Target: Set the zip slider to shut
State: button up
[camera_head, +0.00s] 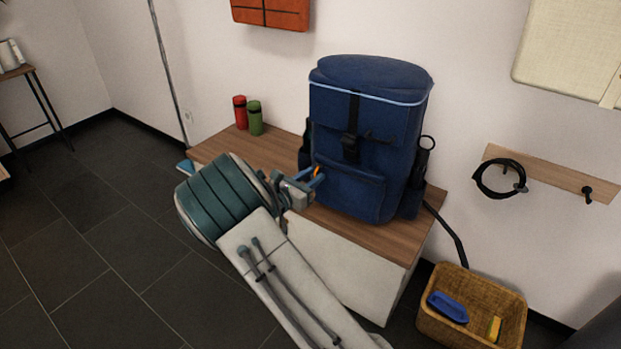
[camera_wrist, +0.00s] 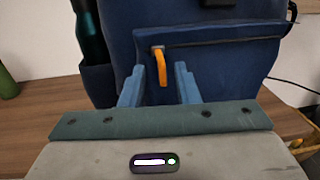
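The blue backpack (camera_head: 345,190) stands upright on the bench and fills the upper part of the wrist view (camera_wrist: 225,65). Its front pocket has a zip along the top edge, with an orange zip slider pull (camera_wrist: 160,66) near the left end. The pull hangs down, and a bit of orange (camera_head: 317,170) shows at my fingers in the head view. My gripper (camera_wrist: 158,84) is open, its two blue fingers apart on either side of the pull in the picture. I cannot tell whether the fingers reach the pull's depth. In the head view my gripper (camera_head: 315,180) is at the pocket's left side.
A wooden bench top (camera_head: 285,150) bears red (camera_head: 240,112) and green (camera_head: 255,118) bottles behind my arm. A dark bottle (camera_wrist: 90,35) sits in the backpack's left side pocket. A wicker basket (camera_head: 450,330) stands on the floor at right. Dark floor at left is clear.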

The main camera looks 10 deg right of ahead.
jog(key=p+v, duration=0.3)
jog(key=v, duration=1.1)
jog(key=shift+p, duration=0.3)
jog(key=s+d+r+m+g+y+p, duration=0.2)
jog(key=s+d+r+m+g+p, duration=0.45)
jog(key=d+r, duration=0.3)
jog(key=s+d+r+m+g+y+p, duration=0.2)
jog(key=s+d+r+m+g+p, duration=0.35)
jog(key=d+r+m, duration=0.35)
jog(key=s+r+m+t+y+p, duration=0.1)
jog(key=s+r+m+y+p, duration=0.3)
jog(key=s+r+p, duration=0.3)
jog(key=s+r+m+t+y+p, duration=0.1)
jog(key=s+r+m+y+p, duration=0.4)
jog(key=r, duration=1)
jog(key=s+a+m+p, duration=0.1)
jog(key=s+m+p, duration=0.1)
jog(key=p, duration=0.1)
jog(key=shift+s+t, duration=0.3)
